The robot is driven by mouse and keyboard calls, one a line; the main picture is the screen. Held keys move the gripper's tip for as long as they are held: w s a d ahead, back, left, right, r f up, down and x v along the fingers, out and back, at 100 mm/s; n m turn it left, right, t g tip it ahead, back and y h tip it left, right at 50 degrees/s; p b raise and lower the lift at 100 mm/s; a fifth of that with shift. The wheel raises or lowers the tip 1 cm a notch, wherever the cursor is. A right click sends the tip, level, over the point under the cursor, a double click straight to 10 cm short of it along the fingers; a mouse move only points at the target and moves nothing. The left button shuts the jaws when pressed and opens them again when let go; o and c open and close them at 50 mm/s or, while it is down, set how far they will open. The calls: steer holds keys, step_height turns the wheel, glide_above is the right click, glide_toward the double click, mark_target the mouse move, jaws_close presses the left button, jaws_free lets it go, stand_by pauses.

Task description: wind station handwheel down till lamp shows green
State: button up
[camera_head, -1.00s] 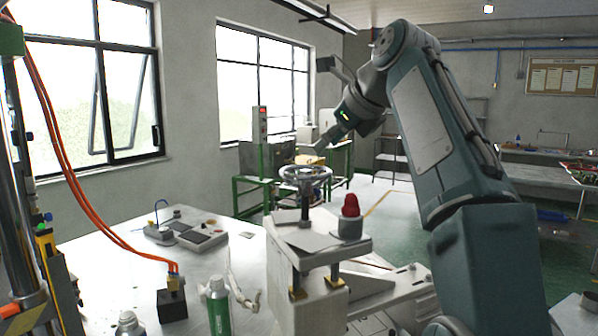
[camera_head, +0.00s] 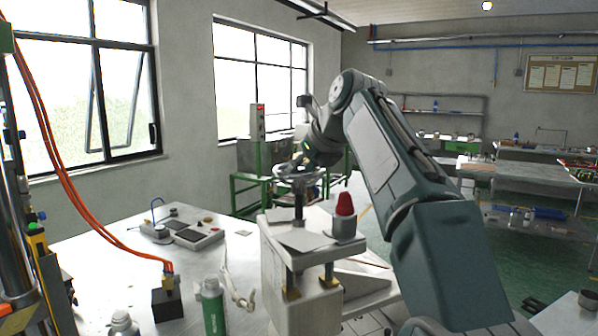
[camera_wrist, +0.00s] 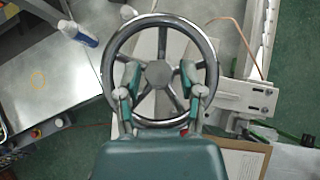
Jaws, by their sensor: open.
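The handwheel (camera_wrist: 111,47) is a shiny metal ring with several spokes and a round hub, lying flat on top of the station. It also shows in the camera_head view (camera_head: 284,172), partly covered by my arm. My gripper (camera_wrist: 160,76) is open above the wheel, one finger on each side of the hub, inside the rim outline. I cannot tell whether the fingers touch the spokes. The lamp (camera_head: 345,204) is a red dome on a grey base, standing on the station's top plate (camera_head: 306,241) to the right of the wheel's screw.
A metal table (camera_head: 95,250) holds a black block (camera_head: 167,304), a green-and-white bottle (camera_head: 213,306) and a small device (camera_head: 196,235). Orange hoses hang at the left. A green-framed machine (camera_head: 250,187) stands behind the wheel.

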steer(key=shift+w+a+f, duration=0.25)
steer(key=shift+w+f, duration=0.05)
steer(key=shift+f, duration=0.05)
jaws_close()
steer(key=shift+w+n+g+y, duration=0.1)
steer(key=shift+n+g+y, duration=0.3)
steer(key=shift+n, duration=0.4)
steer(key=shift+n+g+y, duration=0.7)
steer(key=shift+n+g, duration=0.1)
steer(key=shift+n, duration=0.6)
